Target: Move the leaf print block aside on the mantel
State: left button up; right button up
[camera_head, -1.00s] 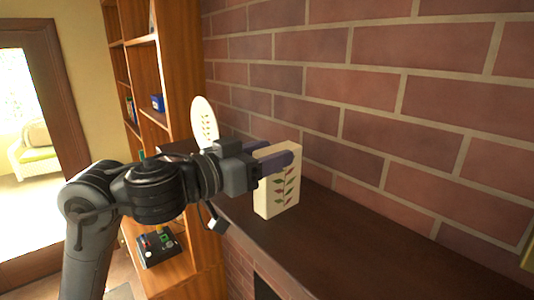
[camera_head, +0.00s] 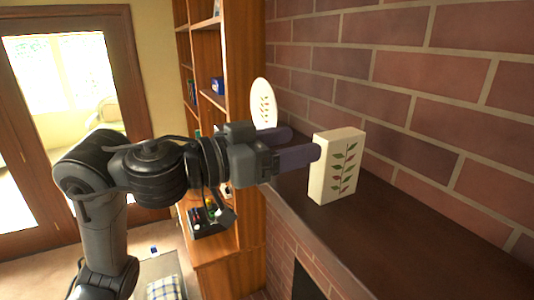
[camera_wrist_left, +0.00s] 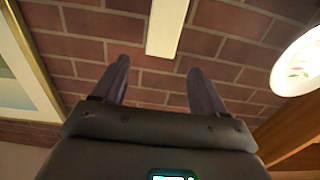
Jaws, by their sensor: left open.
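The leaf print block (camera_head: 336,166) is a cream slab with green and red leaves on its face. It stands upright on the dark mantel (camera_head: 385,222), near the brick wall. In the left wrist view the pale block (camera_wrist_left: 167,26) shows at the top, beyond the fingertips. My left gripper (camera_head: 303,143) is open and empty, left of the block in the head view. Its near fingertip overlaps the block's left edge there, but the wrist view shows the fingers apart from it. My right gripper is not in view.
An oval leaf print plaque (camera_head: 263,104) stands behind my left gripper, at the mantel's far end. A wooden bookcase (camera_head: 241,60) rises behind it. The mantel right of the block is clear. A gold-edged frame (camera_wrist_left: 40,65) shows in the wrist view.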

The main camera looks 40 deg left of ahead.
pick_arm(q)
jog(key=shift+b+v, duration=0.3)
jog(key=shift+v, duration=1.7)
